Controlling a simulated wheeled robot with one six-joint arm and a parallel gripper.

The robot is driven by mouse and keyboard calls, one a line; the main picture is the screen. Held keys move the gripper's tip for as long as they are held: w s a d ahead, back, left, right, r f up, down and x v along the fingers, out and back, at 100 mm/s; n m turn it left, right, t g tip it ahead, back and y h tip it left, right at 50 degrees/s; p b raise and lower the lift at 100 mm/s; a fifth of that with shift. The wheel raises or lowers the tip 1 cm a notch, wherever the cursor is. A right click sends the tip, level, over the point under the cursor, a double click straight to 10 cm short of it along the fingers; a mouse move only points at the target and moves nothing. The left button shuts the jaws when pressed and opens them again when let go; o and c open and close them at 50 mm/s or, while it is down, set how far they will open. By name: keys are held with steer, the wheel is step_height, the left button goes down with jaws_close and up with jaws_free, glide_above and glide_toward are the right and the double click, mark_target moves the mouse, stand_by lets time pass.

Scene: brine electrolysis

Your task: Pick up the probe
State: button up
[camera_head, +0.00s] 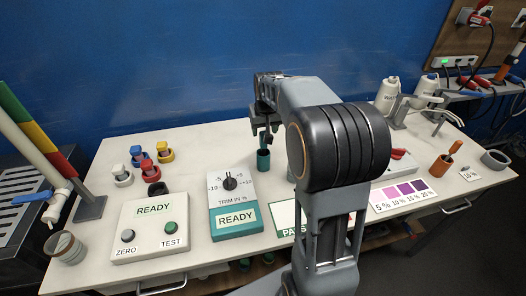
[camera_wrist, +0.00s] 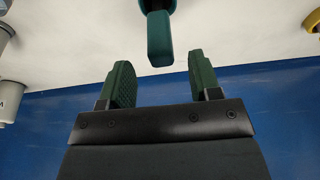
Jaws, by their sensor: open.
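A teal upright piece, likely the probe, stands in a small round teal holder (camera_head: 263,160) on the white table, behind the trim box. In the wrist view its flat teal handle (camera_wrist: 160,40) points toward my gripper (camera_wrist: 159,62), lying between the lines of the two green fingers and at about their tips. My gripper is open and empty. In the head view my gripper (camera_head: 264,126) is just above the teal holder, and its fingers partly hide the handle. I cannot tell whether a finger touches it.
The trim box (camera_head: 235,215) and a READY box (camera_head: 150,238) stand in front and left. A brown cup (camera_head: 441,165) with a stick, a color chart (camera_head: 403,194) and white bottles (camera_head: 387,95) are at right. A blue wall (camera_head: 180,60) stands behind.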

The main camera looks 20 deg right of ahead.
glide_above(263, 150)
steer(key=w, duration=0.1)
steer(key=shift+d+f+p, duration=0.15)
steer(key=shift+f, duration=1.05)
steer(key=shift+d+f+p, duration=0.15)
steer(key=shift+f, duration=1)
steer(key=c, duration=1)
